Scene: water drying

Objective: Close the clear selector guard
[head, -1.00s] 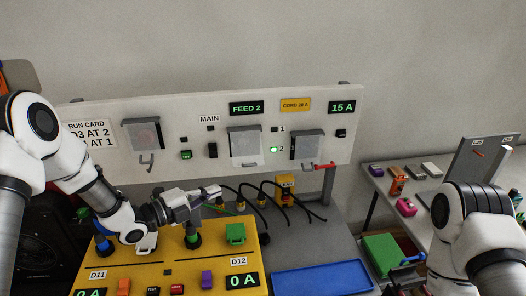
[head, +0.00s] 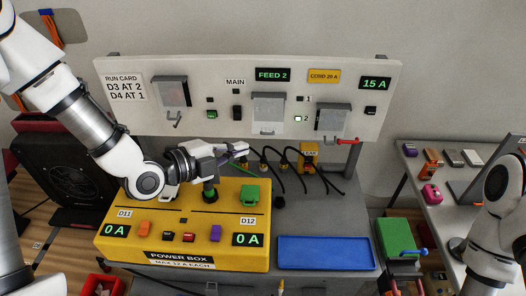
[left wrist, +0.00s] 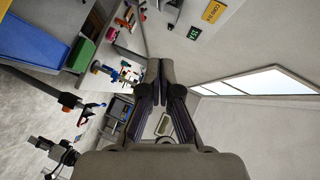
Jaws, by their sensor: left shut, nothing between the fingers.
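The white upright panel (head: 215,72) carries three grey-framed see-through covers: one at left (head: 171,92), one in the middle (head: 268,108) beside the marks 1 and 2, and one at right (head: 333,118). The covers carry no name, and whether each is fully down or tilted out is hard to tell. My left gripper (head: 238,148) is shut and empty, in front of and below the panel, above the yellow power box (head: 125,243). It touches no cover. Its shut fingers (left wrist: 161,82) also show in the left wrist view. My right arm is at the right edge, its gripper out of sight.
A green-and-black plug (head: 210,192) stands on the power box below my left gripper, near a green block (head: 250,194). Black cables (head: 325,178) and a yellow unit (head: 309,157) lie behind. A blue tray (head: 325,252) is at front right. A red handle (head: 348,141) sticks out under the right cover.

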